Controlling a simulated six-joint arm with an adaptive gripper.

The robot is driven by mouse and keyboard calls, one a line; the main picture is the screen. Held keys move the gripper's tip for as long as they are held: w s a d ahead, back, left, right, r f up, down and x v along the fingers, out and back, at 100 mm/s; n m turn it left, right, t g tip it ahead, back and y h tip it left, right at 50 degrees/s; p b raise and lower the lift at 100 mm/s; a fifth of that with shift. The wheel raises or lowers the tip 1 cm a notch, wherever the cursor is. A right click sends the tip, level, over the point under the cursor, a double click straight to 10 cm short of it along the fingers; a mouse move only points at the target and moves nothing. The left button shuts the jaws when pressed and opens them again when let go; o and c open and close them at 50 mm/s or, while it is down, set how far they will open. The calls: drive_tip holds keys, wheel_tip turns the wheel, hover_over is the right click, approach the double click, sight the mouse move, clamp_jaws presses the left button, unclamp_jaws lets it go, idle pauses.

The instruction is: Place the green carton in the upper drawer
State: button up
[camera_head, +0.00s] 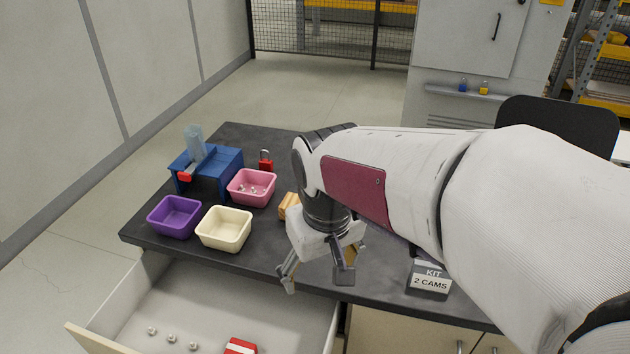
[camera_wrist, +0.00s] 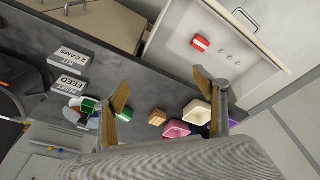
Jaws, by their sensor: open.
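My gripper (camera_head: 316,279) is open and empty, above the table's front edge near the drawer's right side. Its two spread fingers show in the wrist view (camera_wrist: 163,88).
Purple (camera_head: 175,216), cream (camera_head: 224,229) and pink (camera_head: 251,187) bins stand left on the table. Behind them are a blue fixture (camera_head: 208,168) and a red padlock (camera_head: 266,162). A wooden block (camera_head: 289,206) lies beside my wrist. A "KIT 2 CAMS" sign (camera_head: 430,280) stands right.

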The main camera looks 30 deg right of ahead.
drive_tip(key=w+d+f+n, duration=0.4)
drive_tip(key=w+d+f, duration=0.1)
drive_tip(key=w+d, duration=0.1)
drive_tip(key=w+d+f+n+g+h, duration=0.1)
drive_tip(key=w+d+f+n, duration=0.3)
drive_tip(key=w+d, duration=0.3)
drive_tip(key=w+d+f+n+g+h, duration=0.1)
drive_tip(key=w+d+f+n, duration=0.3)
drive_tip(key=w, duration=0.6)
drive_tip(key=shift+w+d+f, duration=0.1)
drive_tip(key=shift+d+f, duration=1)
drive_tip(key=shift+d, duration=0.15)
drive_tip(key=w+d+n, duration=0.1)
drive_tip(key=n, duration=0.1)
drive_tip(key=w+d+f+n, duration=0.1)
drive_tip(key=w, duration=0.1)
drive_tip(key=shift+w+d+f+n+t+h, duration=0.1)
drive_tip(key=shift+w+d+n+t+h, duration=0.1)
drive_tip(key=shift+d+n+t+h, duration=0.15)
drive_tip(key=shift+w+d+r+n+t+h, duration=0.15)
drive_tip(key=shift+w+d+r+n, duration=0.45)
drive_tip(key=shift+n, duration=0.65)
drive_tip(key=shift+w+d+r+n+t+h, duration=0.2)
drive_tip(key=shift+w+r+n, duration=0.4)
drive_tip(key=shift+n, duration=0.65)
drive_tip(key=shift+w+d+r+n+t, duration=0.1)
drive_tip(key=shift+w+d+r+n, duration=0.35)
drive_tip(key=shift+w+n, duration=0.6)
drive_tip(key=shift+s+f, duration=0.1)
drive_tip(key=shift+s, duration=0.15)
